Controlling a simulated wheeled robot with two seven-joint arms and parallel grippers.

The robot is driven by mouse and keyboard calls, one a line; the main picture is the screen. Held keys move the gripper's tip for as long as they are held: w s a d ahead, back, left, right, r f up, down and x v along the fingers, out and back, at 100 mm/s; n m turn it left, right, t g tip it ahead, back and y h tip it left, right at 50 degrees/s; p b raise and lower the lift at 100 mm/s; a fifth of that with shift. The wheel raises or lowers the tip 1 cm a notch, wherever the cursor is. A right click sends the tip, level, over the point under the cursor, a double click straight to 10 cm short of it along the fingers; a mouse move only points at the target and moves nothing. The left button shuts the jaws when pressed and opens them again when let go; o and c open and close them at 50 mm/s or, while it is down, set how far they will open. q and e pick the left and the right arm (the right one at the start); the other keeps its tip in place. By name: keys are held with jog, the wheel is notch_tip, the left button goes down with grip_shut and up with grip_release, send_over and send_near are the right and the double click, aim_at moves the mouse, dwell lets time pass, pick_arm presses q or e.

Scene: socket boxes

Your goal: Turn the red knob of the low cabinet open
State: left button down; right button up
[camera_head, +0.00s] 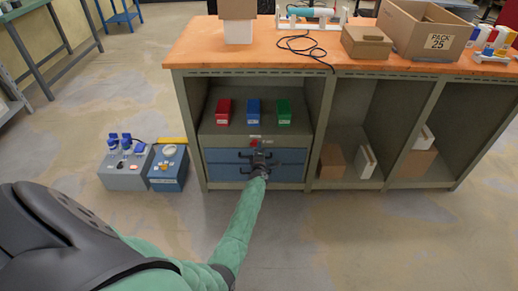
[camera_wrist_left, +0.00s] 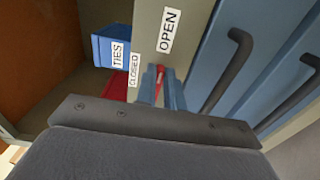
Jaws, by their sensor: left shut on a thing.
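The low cabinet (camera_head: 222,142) stands under the left part of the workbench, with blue drawer fronts (camera_head: 223,172) and dark handles. Its red knob (camera_head: 254,142) sits on the upper front, just above the drawers. My left gripper (camera_head: 258,152) reaches the front of the cabinet and is shut on the red knob. In the left wrist view the red knob (camera_wrist_left: 160,76) shows as a narrow strip between the fingers, mostly hidden. An OPEN label (camera_wrist_left: 168,30) and a CLOSED label (camera_wrist_left: 135,70) are on the panel beside it. My right gripper is not in view.
Red (camera_head: 224,112), blue (camera_head: 254,112) and green (camera_head: 284,112) boxes stand on the cabinet. Two drawer handles (camera_wrist_left: 228,70) lie close to my left gripper. Grey and blue socket boxes (camera_head: 168,170) stand on the floor at left. Open floor surrounds the bench front.

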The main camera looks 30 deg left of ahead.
pick_arm(q)
jog(key=shift+d, duration=0.1)
jog(key=c, duration=1.5)
grip_release()
jog(key=v, duration=0.7)
jog(key=shift+s+p, duration=0.35)
jog(key=shift+d, duration=0.15)
